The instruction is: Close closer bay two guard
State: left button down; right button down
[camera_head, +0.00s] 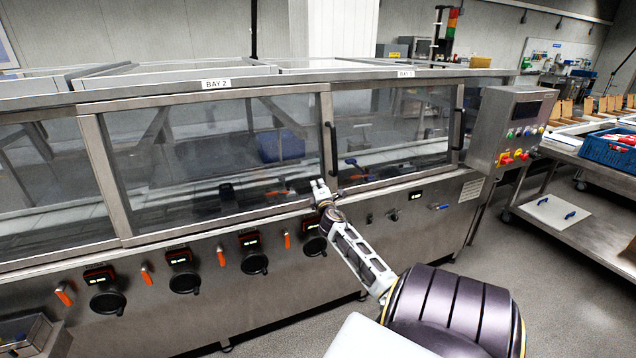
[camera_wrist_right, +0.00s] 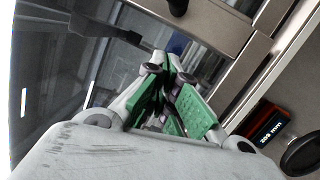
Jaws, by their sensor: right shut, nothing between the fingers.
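The bay two guard (camera_head: 215,150) is a clear panel in a steel frame under the BAY 2 label (camera_head: 216,84). It looks down and about flush with the machine front. Its dark upright handle (camera_head: 329,143) is at its right side. My right gripper (camera_head: 319,184) is at the guard's lower right corner, just below the handle; I cannot tell whether it touches the frame. In the right wrist view, its green-padded fingers (camera_wrist_right: 172,98) are shut and empty. A dark handle end (camera_wrist_right: 177,6) shows beyond them. My left gripper is out of view.
The neighbouring guard (camera_head: 390,130) with its own handle (camera_head: 457,128) is to the right. Black knobs (camera_head: 254,263), orange levers and small displays line the front below. A control box (camera_head: 512,125) stands out at the right end. Open floor lies in front.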

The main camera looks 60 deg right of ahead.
jog(key=v, duration=0.9)
jog(key=shift+b, duration=0.45)
jog(key=shift+w, duration=0.1)
jog(key=shift+m, duration=0.3)
